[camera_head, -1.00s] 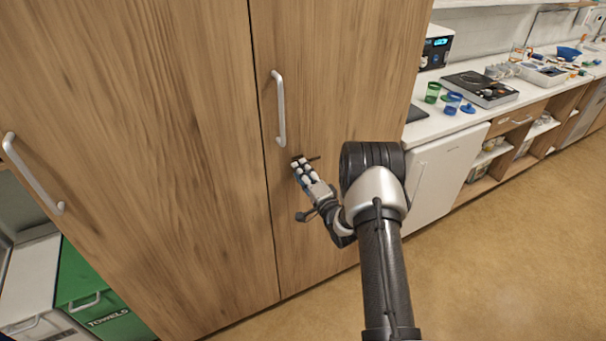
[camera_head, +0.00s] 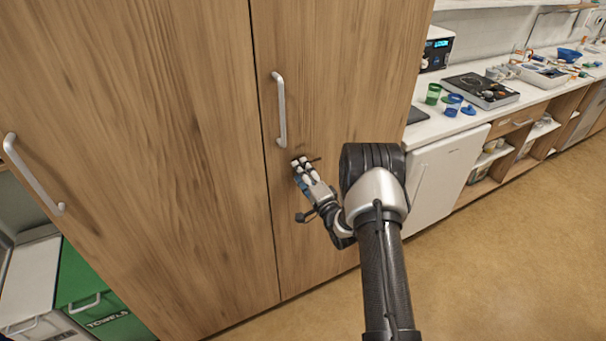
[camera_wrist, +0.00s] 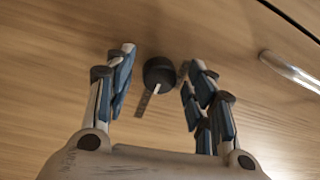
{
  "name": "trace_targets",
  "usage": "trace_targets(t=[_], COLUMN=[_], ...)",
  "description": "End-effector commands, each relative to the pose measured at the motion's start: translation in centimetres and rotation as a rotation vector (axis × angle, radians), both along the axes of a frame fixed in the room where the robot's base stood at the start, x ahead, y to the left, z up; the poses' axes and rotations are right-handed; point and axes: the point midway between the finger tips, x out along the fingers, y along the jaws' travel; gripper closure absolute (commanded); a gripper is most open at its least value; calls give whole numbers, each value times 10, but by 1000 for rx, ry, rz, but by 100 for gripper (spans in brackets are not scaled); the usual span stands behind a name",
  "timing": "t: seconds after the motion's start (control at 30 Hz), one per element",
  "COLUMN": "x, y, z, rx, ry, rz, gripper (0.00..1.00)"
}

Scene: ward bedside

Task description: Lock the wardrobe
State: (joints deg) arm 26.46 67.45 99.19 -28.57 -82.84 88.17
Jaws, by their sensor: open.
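The wooden wardrobe (camera_head: 190,150) fills the left and middle of the head view, with its two doors closed along a vertical seam. The right door has an upright metal handle (camera_head: 280,110), also visible at the right of the wrist view (camera_wrist: 290,72). A dark round lock knob (camera_wrist: 159,73) with a thin flat bar across it sits on the door between my fingers in the wrist view. My gripper (camera_head: 304,166) is at the right door below the handle. Its fingers (camera_wrist: 160,85) are open on either side of the knob; contact cannot be told.
A long handle (camera_head: 33,174) stands out from the left door. A green towels bin (camera_head: 95,300) is at lower left. A counter (camera_head: 455,122) with cups and a hot plate (camera_head: 480,88) runs along the right. The floor (camera_head: 500,260) at right is clear.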

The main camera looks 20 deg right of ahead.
Motion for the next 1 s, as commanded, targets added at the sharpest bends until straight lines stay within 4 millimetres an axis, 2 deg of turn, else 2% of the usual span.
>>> trace_targets(t=[0.27,0.37,0.47,0.8,1.0], x=[-1,-9,-24,-94,-116], y=[-1,-1,-3,-5,-4], z=[-1,-2,-3,-8,-10], rx=[0,0,2,2,0], ry=[1,4,4,2,1], rz=[-1,-3,-4,-4,-1], gripper=[49,49,49,49,49])
